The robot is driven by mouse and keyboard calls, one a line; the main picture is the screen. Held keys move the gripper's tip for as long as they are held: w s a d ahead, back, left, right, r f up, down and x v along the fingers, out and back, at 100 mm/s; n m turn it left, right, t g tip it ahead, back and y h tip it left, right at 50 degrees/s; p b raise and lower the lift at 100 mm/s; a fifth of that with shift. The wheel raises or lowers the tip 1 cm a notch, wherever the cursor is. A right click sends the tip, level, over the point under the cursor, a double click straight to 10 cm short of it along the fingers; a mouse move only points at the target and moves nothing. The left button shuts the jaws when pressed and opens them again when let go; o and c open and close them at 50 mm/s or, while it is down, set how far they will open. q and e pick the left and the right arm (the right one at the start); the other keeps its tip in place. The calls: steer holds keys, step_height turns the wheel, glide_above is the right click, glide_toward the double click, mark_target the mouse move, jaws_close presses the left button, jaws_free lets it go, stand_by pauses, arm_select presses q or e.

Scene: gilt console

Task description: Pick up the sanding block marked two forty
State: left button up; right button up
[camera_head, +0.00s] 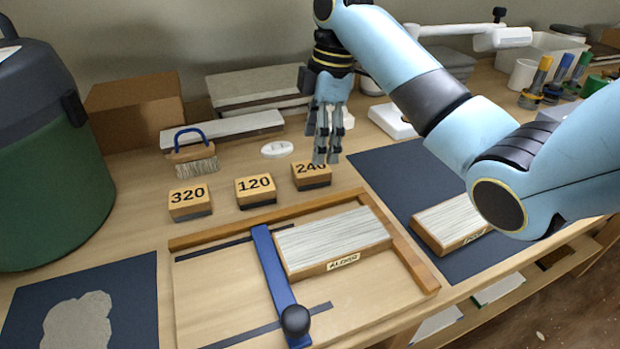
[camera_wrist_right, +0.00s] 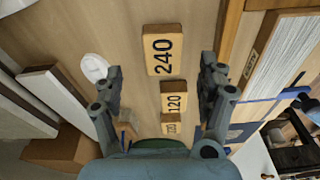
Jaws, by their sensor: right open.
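The sanding block marked 240 (camera_head: 311,177) is a wooden block with a dark underside, at the right end of a row of three on the table. My right gripper (camera_head: 326,158) is above it, fingers pointing down, and hides part of its top right. In the right wrist view, the 240 block (camera_wrist_right: 163,50) lies ahead of the open, empty fingers (camera_wrist_right: 162,78), apart from them. The block marked 120 (camera_head: 257,190) and the block marked 320 (camera_head: 190,201) stand to its left. My left gripper is not in view.
A wooden frame (camera_head: 215,233) with a blue bar (camera_head: 275,275) and an ALDER board (camera_head: 332,240) lies in front of the blocks. A brush (camera_head: 192,154) and a white disc (camera_head: 277,149) are behind. A green bin (camera_head: 45,165) stands at left.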

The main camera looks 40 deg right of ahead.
mark_target(310, 167)
steer(key=f, duration=0.2)
steer(key=a+f, duration=0.1)
steer(key=f, duration=0.3)
steer(key=shift+a+f, duration=0.1)
steer(key=shift+a, duration=0.15)
steer(key=shift+c, duration=0.4)
steer(key=c, duration=1.2)
steer(key=shift+o, duration=0.2)
steer(key=shift+w+r, duration=0.1)
steer(key=shift+r, duration=0.45)
steer(key=r, duration=0.2)
steer(key=d+r, duration=0.1)
steer(key=shift+s+r, duration=0.2)
steer(key=shift+r, duration=0.15)
steer(key=s+d+r, duration=0.5)
steer(key=d+r, duration=0.1)
steer(key=d, duration=0.3)
steer(key=shift+s+r+p, duration=0.2)
steer(key=shift+p, duration=0.15)
